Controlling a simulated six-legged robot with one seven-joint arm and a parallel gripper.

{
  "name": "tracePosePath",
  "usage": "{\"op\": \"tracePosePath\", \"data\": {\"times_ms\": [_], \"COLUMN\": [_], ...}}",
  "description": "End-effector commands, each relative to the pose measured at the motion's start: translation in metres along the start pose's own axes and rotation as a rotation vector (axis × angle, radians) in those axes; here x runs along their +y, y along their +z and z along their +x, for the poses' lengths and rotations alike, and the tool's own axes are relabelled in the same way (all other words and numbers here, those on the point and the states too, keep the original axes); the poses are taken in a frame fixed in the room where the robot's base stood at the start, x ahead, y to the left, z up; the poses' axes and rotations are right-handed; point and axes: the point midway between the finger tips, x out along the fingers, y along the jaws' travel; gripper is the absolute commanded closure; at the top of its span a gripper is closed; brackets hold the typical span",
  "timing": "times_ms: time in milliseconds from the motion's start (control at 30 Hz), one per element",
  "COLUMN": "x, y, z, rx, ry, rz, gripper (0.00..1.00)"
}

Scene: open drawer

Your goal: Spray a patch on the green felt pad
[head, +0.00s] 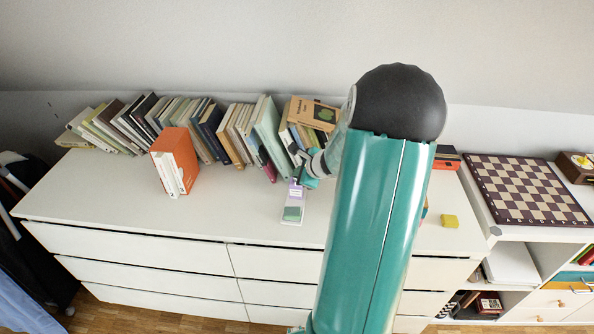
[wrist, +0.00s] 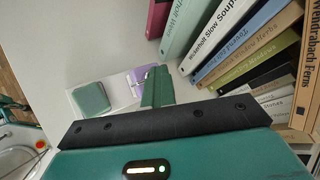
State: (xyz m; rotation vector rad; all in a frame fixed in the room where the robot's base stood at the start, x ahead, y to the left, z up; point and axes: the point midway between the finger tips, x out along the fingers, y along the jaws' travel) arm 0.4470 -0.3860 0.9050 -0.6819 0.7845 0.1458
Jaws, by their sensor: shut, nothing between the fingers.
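The green felt pad (head: 292,213) lies at the front end of a narrow white board (head: 291,221) on the dresser top. In the wrist view the pad is a rounded green square (wrist: 90,98), bare on top as far as I can see. A lilac item (head: 296,188) is at the board's other end; it also shows in the wrist view (wrist: 137,79), partly hidden by my fingers. I cannot tell what it is. My gripper (wrist: 158,85) is shut and empty, beside or over the lilac item, to the pad's right. I cannot tell whether it touches anything.
A leaning row of books (head: 190,125) stands along the wall behind my gripper. An orange-cased book set (head: 175,162) stands to the left. A yellow block (head: 449,221) and a chessboard (head: 528,188) are to the right. The white dresser top (head: 100,195) is clear at front left.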

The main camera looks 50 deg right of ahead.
Motion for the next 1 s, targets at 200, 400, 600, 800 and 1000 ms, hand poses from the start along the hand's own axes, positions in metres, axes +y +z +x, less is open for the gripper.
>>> {"op": "tracePosePath", "data": {"times_ms": [200,400,600,800,1000], "x": [0.004,0.004,-0.001,-0.013,-0.024], "y": [-0.002,-0.002,0.004,0.014,0.025], "z": [-0.002,-0.002,-0.009,-0.023,-0.036], "rx": [0.008,0.008,0.006,0.005,0.002], "ry": [0.013,0.013,0.011,0.006,0.003], "rz": [0.006,0.007,0.004,0.003,0.0], "gripper": [1.0,1.0,1.0,1.0,1.0]}}
